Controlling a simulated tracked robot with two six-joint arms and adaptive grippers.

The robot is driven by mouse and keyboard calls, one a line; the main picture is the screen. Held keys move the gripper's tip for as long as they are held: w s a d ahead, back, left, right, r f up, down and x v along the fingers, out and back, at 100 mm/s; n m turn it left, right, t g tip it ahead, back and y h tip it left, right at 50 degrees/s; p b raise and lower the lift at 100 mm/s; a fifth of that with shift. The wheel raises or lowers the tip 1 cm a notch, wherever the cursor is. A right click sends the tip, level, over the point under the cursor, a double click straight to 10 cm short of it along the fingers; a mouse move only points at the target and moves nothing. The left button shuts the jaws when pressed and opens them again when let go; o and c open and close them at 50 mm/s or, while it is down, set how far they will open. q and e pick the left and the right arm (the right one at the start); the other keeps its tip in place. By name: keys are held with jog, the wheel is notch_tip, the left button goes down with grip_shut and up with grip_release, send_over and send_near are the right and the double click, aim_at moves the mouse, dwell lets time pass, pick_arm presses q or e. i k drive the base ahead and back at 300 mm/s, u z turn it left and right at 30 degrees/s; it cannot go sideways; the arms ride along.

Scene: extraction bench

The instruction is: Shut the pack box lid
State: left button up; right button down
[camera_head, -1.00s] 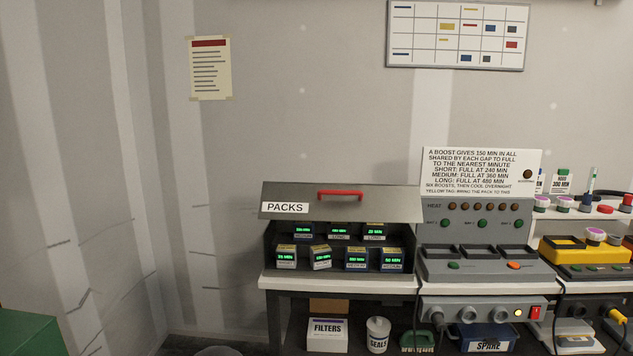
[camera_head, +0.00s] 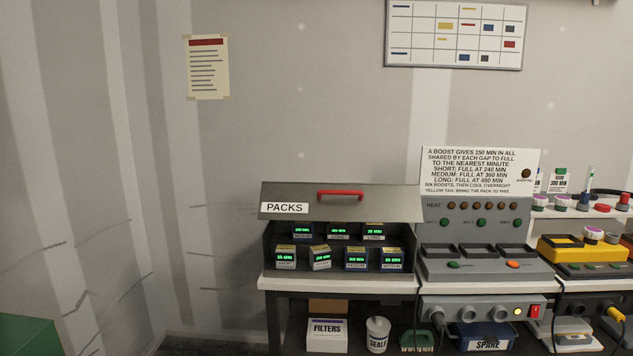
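The pack box (camera_head: 265,262) stands on the left end of the bench. Its grey lid (camera_head: 385,203) is raised and leaves the front open. The lid carries a red handle (camera_head: 340,193) and a white PACKS label (camera_head: 284,208). Several packs with green displays sit inside in two rows, such as a front-row pack (camera_head: 286,258) and a back-row pack (camera_head: 374,231). Neither of my grippers shows in the head view.
A grey heating station (camera_head: 480,262) stands directly right of the box, with an instruction sign (camera_head: 482,172) behind. A yellow unit (camera_head: 580,249) is farther right. Below the bench are a FILTERS box (camera_head: 327,336), a SEALS tub (camera_head: 378,335) and a SPARE box (camera_head: 486,338). A green object (camera_head: 28,336) is at lower left.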

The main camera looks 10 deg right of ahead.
aim_at(280, 200)
jog(key=u, duration=0.1)
jog(key=i, duration=1)
